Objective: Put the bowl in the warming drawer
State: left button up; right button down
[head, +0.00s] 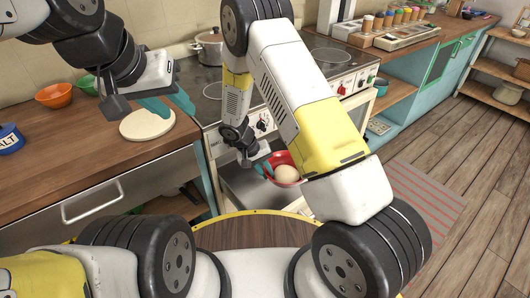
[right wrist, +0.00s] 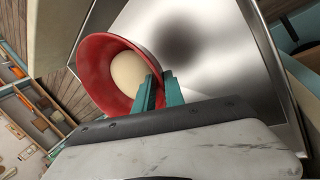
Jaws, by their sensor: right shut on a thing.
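The red bowl (head: 288,182) holds a round, pale, bun-like thing (head: 288,174). My right gripper (head: 264,169) is shut on the bowl's rim, and the teal fingers (right wrist: 158,92) show at that rim in the right wrist view, where the bowl (right wrist: 92,65) looks tilted. The metal warming drawer (head: 240,184) is open low on the stove front, partly hidden by my right arm. Its bare metal floor (right wrist: 205,75) lies below the bowl and carries a dark shadow. My left gripper (head: 168,104) is open and empty above the counter, by a round pale board (head: 147,124).
An orange bowl (head: 54,95), a green bowl (head: 88,84) and a blue salt container (head: 10,138) stand on the left counter (head: 60,165). A lidded pot (head: 210,48) is on the stove. Open shelves (head: 395,98) stand to the right of the stove.

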dwell(0.3)
jog(key=shift+a+f, duration=0.1)
jog(key=shift+f, duration=2.35)
jog(key=shift+f, duration=0.15)
jog(key=shift+f, duration=0.6)
jog(key=shift+f, duration=0.25)
jog(key=c, duration=1.3)
grip_release()
jog(key=shift+c, duration=0.2)
jog(key=v, duration=0.7)
jog(key=shift+r, duration=0.35)
